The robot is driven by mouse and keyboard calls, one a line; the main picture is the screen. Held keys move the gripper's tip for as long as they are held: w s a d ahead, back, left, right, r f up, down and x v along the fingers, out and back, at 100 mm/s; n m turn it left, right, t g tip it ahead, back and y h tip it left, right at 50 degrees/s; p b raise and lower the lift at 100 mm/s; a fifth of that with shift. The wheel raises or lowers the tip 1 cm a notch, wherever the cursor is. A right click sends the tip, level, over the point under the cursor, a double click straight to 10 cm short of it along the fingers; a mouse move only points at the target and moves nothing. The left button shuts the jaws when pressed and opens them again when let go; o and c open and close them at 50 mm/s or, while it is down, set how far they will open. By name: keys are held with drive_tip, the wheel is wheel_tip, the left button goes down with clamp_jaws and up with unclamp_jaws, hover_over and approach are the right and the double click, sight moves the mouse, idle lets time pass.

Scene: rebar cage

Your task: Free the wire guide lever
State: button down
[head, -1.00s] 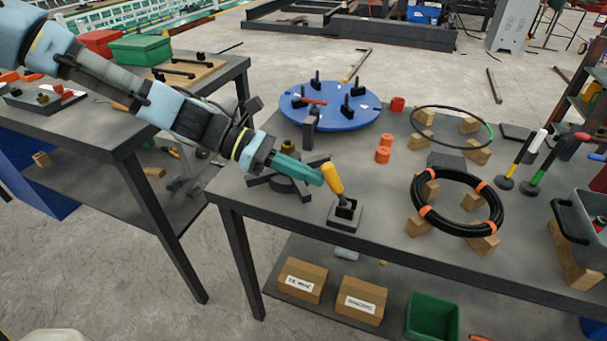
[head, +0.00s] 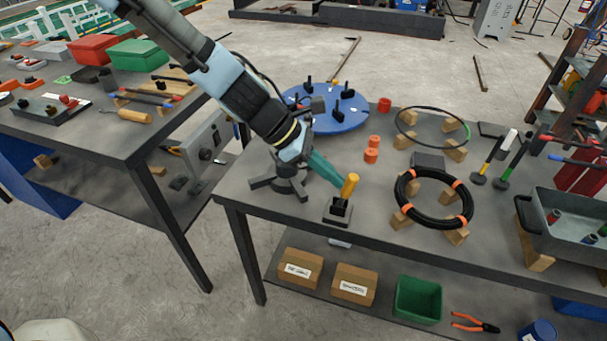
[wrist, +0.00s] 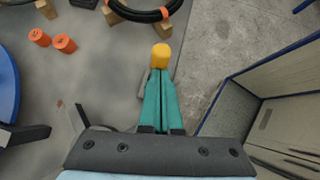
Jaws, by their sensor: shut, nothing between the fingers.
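The wire guide lever has a yellow handle (head: 349,187) on a dark base (head: 337,212) near the front edge of the table. In the head view the handle stands near upright, its top tilted slightly right. My gripper (head: 338,180) has teal fingers, shut and empty, with their tips right at the left side of the handle; I cannot tell whether they touch it. In the wrist view the yellow handle end (wrist: 160,56) shows just beyond the closed fingertips (wrist: 160,74). The fingers hide the lower part of the lever there.
A black coil with orange bands (head: 432,229) rests on wooden blocks to the right. Orange cylinders (head: 371,155) and a blue round plate (head: 338,121) stand behind. A dark reel stand (head: 265,184) is left of the lever, under my arm. Bare tabletop lies right of the base.

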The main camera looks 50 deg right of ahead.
sight(352, 181)
drive_tip(key=shift+s+d+r, duration=0.1)
drive_tip(key=shift+s+d, duration=0.15)
drive_tip(key=shift+s, duration=0.5)
drive_tip(key=shift+s+d, duration=0.2)
drive_tip(key=shift+s, duration=0.5)
drive_tip(key=shift+s, duration=0.25)
drive_tip(key=shift+r, duration=0.15)
drive_tip(key=shift+w+r+p, duration=0.2)
drive_tip(key=shift+w+p, duration=0.05)
drive_tip(key=shift+p, duration=0.25)
drive_tip(key=s+r+v, duration=0.1)
drive_tip(key=s+v, duration=0.1)
drive_tip(key=v, duration=1)
drive_tip(key=shift+r, duration=0.55)
drive_tip(key=shift+w+d, duration=0.1)
